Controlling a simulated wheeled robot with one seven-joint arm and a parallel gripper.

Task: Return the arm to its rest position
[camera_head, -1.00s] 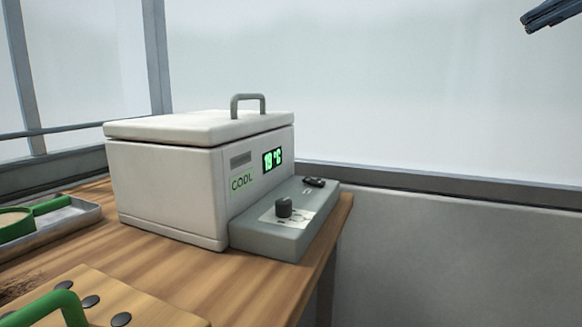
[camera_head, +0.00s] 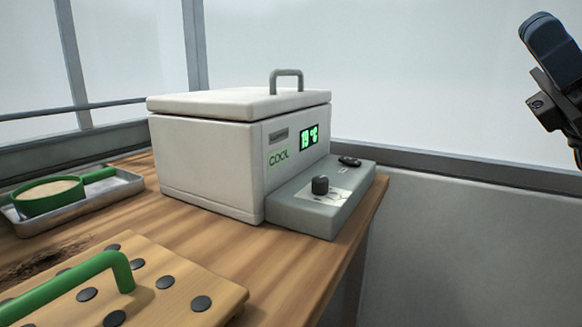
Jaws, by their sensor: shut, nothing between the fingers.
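My gripper (camera_head: 548,48) is at the upper right edge of the head view. It is dark, points up and to the left, and its fingers are together with nothing between them. It is raised in front of the pale wall panel, apart from the table and everything on it. The rest of my arm is mostly cut off by the right edge of the picture.
A white cooler box (camera_head: 205,165) with a shut lid and a grey control ledge (camera_head: 318,210) stands on the wooden table (camera_head: 290,275). A metal tray (camera_head: 130,183) holds a green scoop (camera_head: 50,197). A wooden board (camera_head: 185,275) with black dots and a green handle (camera_head: 60,285) lies in front.

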